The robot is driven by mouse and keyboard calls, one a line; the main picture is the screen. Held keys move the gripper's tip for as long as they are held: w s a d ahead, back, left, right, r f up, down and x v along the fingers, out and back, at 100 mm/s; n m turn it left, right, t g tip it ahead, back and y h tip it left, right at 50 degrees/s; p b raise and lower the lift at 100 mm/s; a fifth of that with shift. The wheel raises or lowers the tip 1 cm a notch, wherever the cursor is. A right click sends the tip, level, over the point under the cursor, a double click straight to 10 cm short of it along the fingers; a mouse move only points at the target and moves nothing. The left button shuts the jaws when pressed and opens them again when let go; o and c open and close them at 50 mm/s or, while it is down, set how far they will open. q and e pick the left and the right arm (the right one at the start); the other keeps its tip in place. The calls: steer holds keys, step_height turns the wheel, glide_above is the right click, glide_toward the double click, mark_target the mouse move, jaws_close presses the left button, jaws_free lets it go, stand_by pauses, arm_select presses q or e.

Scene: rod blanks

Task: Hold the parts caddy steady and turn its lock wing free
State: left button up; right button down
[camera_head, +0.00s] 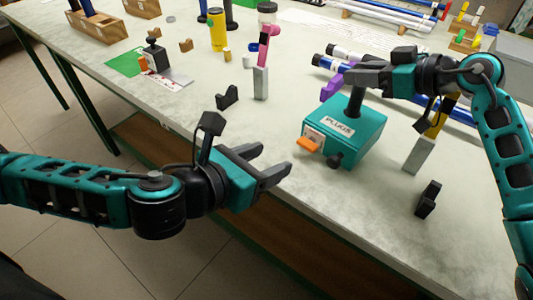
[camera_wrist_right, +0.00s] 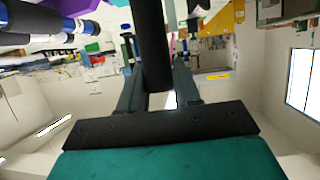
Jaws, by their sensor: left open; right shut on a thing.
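The parts caddy (camera_head: 362,135) is a teal box near the table's front edge, with a white label and a black upright post (camera_head: 354,102). Its orange lock wing (camera_head: 308,145) sticks out at the front left, beside a black knob (camera_head: 334,160). My right gripper (camera_head: 362,78) is shut on the upper part of the post, which also shows between its fingers in the right wrist view (camera_wrist_right: 152,45). My left gripper (camera_head: 275,163) is open and empty, left of the orange wing and apart from it, near the table edge.
A black bracket (camera_head: 227,97) and a pink-and-grey upright part (camera_head: 264,60) stand behind and left of the caddy. A small black part (camera_head: 428,199) and a grey block (camera_head: 419,155) are to its right. Blue and white rods (camera_head: 455,128) lie behind. The front table surface is mostly clear.

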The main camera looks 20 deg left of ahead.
steer(key=c, duration=0.7)
jaws_free()
